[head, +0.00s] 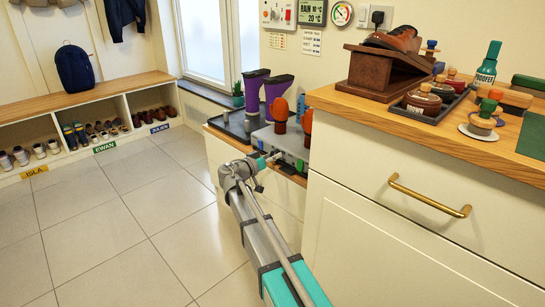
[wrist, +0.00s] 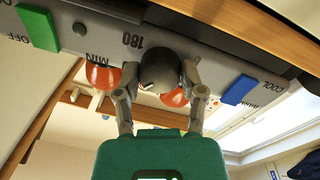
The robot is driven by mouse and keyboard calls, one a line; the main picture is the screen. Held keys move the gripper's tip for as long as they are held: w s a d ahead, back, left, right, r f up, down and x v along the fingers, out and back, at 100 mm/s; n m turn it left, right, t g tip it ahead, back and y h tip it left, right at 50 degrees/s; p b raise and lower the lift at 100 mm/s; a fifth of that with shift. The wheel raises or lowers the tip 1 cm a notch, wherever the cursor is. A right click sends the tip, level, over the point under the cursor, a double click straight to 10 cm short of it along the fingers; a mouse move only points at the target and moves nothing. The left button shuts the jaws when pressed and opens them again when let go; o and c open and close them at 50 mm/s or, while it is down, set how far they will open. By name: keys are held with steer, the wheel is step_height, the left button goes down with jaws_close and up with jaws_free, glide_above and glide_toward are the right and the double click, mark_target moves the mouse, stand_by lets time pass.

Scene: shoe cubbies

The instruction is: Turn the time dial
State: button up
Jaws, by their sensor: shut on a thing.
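The time dial (wrist: 160,66) is a dark grey round knob on the dryer's grey front panel (wrist: 105,28), beside the printed marks "MIN" and "180" in the upside-down wrist view. My gripper (wrist: 160,80) is shut on the dial, one finger on each side of it. The fingers hide part of the rim, and I cannot make out a pointer. In the head view, my gripper (head: 266,159) is at the front of the grey dryer (head: 290,145); the dial is hidden there.
The panel also has a green switch (wrist: 38,27) by "OFF" and a blue switch (wrist: 239,90) by "COOL". Purple boots (head: 277,88) and orange-red forms (head: 281,110) stand on the dryer. The drawer cabinet (head: 400,190) stands close on the right. The tiled floor (head: 130,215) is clear.

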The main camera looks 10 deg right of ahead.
steer(key=shift+s+d+m, duration=0.15)
steer(key=shift+d+m, duration=0.05)
steer(key=shift+m, duration=0.8)
steer(key=o, duration=1.2)
steer(key=shift+a, duration=0.1)
steer(key=shift+c, duration=0.2)
steer(key=shift+a, duration=0.15)
steer(key=v, duration=1.1)
steer(key=shift+a, duration=0.35)
steer(key=shift+s+r, duration=0.1)
steer(key=shift+s, duration=0.15)
